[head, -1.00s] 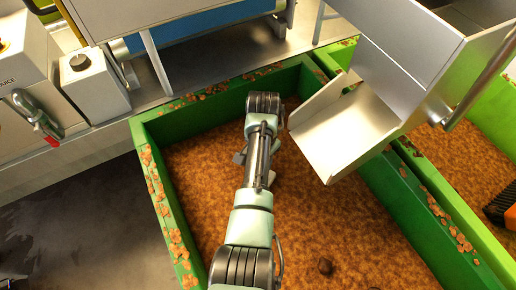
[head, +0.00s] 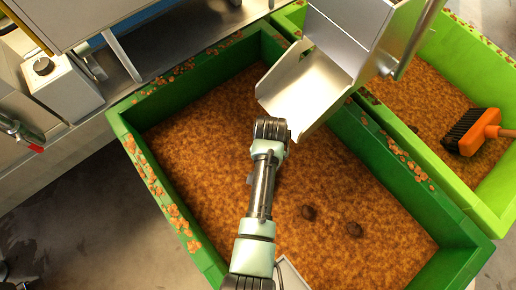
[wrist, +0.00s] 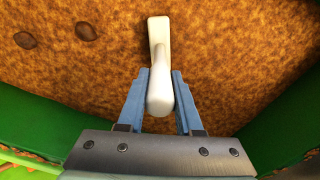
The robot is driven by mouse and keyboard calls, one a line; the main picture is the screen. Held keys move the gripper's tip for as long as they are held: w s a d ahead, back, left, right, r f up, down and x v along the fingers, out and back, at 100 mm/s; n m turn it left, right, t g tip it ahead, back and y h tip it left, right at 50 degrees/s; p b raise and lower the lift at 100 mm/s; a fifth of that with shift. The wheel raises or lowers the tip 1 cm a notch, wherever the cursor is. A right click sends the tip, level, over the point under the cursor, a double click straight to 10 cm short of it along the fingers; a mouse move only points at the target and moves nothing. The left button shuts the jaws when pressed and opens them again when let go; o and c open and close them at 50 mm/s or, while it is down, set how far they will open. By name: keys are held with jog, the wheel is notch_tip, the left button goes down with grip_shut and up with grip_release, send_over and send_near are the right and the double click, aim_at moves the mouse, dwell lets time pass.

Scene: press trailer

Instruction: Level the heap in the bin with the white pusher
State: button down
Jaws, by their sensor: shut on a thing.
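The dark green bin (head: 190,240) holds brown, crumbly pomace (head: 350,185) that looks fairly even across the visible part. Two dark lumps (head: 308,212) lie on it towards the near right; they also show at the upper left of the wrist view (wrist: 85,31). In the wrist view my gripper (wrist: 160,75) is shut on the white pusher (wrist: 158,35), with one blue finger on each side of its handle. The pusher points away from me over the pomace; I cannot tell whether its far end touches. In the head view my arm hides the gripper and most of the pusher.
A metal chute (head: 310,90) hangs over the bin's far right edge, close to my arm. A light green bin (head: 470,195) with pomace and an orange brush (head: 475,130) stands to the right. A machine (head: 60,90) stands at the left. Crumbs lie on the bin rims.

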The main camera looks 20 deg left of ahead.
jog(key=shift+s+d+p, duration=0.75)
jog(key=shift+s+d, duration=1.15)
jog(key=shift+d, duration=0.65)
jog(key=w+a+b, duration=0.7)
jog(key=a, duration=0.3)
jog(key=w+a+b, duration=0.7)
jog(key=a, duration=0.2)
jog(key=s+d+p, duration=0.8)
jog(key=d+p, duration=0.2)
jog(key=s+d+p, duration=0.7)
jog(key=d+p, duration=0.4)
notch_tip(320, 180, up, 15)
jog(key=p, duration=1.3)
jog(key=shift+s+d+f+p, duration=0.2)
jog(key=shift+s+p, duration=0.1)
jog(key=shift+p, duration=0.05)
